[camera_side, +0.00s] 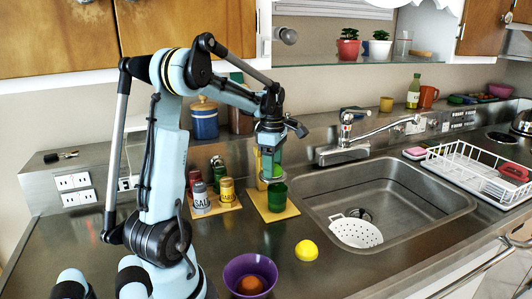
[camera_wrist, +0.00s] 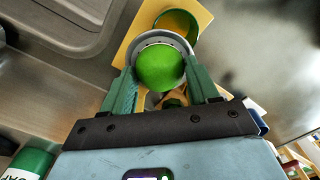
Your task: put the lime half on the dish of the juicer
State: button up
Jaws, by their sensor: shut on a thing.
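The lime half (camera_wrist: 160,68) is a bright green dome between the two green fingers of my gripper (camera_wrist: 163,88) in the wrist view. My gripper is shut on it. The juicer's grey dish (camera_wrist: 146,47) shows as a ring around the far side of the lime half. In the side view my gripper (camera_side: 271,168) points down just above the dish (camera_side: 272,179). I cannot tell whether the lime half touches the dish. A green cup (camera_side: 277,198) stands below the dish on the juicer's yellow board (camera_side: 262,213); its rim also shows in the wrist view (camera_wrist: 196,30).
Salt (camera_side: 201,199) and yellow (camera_side: 227,190) shakers stand left of the juicer. A yellow lemon (camera_side: 306,250) and a purple bowl (camera_side: 231,275) sit on the front counter. The sink (camera_side: 445,207) with a white strainer (camera_side: 355,233) lies to the right.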

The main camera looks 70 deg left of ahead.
jog(key=o, duration=1)
jog(key=shift+f, duration=0.15)
jog(key=shift+o, duration=0.2)
notch_tip(320, 180, up, 12)
jog(key=s+d+f+m+t, duration=0.1)
jog(key=d+f+m+t, duration=0.2)
jog(key=d+m, duration=1)
jog(key=s+d+f+m+t, duration=0.1)
jog(key=d+f+m+t, duration=0.3)
jog(key=d+m, duration=1)
jog(key=shift+s+d+f, duration=0.3)
jog(key=shift+d+f, duration=0.15)
jog(key=shift+f, duration=0.5)
